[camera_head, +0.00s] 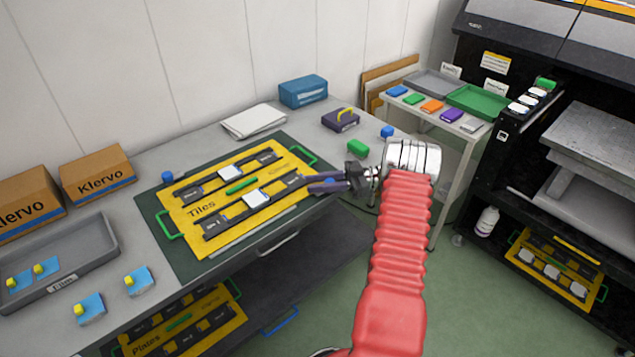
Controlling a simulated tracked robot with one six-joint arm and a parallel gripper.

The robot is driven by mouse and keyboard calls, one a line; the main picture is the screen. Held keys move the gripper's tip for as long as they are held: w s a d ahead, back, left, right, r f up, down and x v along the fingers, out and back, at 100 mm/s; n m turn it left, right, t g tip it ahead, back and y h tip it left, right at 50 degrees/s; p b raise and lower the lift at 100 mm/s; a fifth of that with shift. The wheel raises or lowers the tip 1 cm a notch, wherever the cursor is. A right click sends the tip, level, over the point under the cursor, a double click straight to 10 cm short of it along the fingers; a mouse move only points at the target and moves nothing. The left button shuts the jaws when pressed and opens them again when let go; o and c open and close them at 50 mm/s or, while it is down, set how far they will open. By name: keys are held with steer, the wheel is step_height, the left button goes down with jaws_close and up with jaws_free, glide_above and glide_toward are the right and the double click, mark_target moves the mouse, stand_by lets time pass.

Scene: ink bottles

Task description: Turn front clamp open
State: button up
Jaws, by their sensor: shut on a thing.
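A yellow jig marked Tiles (207,211) lies on a dark green mat (160,247) on the grey bench. Two black clamp bars run across it, the back clamp (193,192) and the front clamp (223,221). A white tile (230,173) sits at the back bar and another white tile (257,198) at the front bar. My gripper (317,186) reaches in from the right, its purple fingers shut at the right end of the front clamp. The fingers hide the exact contact. I cannot tell how far the clamp is turned.
A green bar (242,185) lies between the clamps. A grey tray (60,262) and Klervo boxes (97,174) stand left. A blue box (303,91), a purple box with a yellow handle (340,121) and a green block (358,147) are behind. A side table (425,119) stands right.

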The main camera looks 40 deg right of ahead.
steer(key=shift+s+a+n+g+y, duration=0.15)
steer(key=shift+n+g+y, duration=0.25)
steer(key=shift+n+g, duration=0.3)
steer(key=o, duration=1.1)
steer(key=shift+c, duration=0.2)
steer(key=shift+r, duration=0.1)
step_height(320, 180, up, 10)
steer(key=shift+f, duration=0.2)
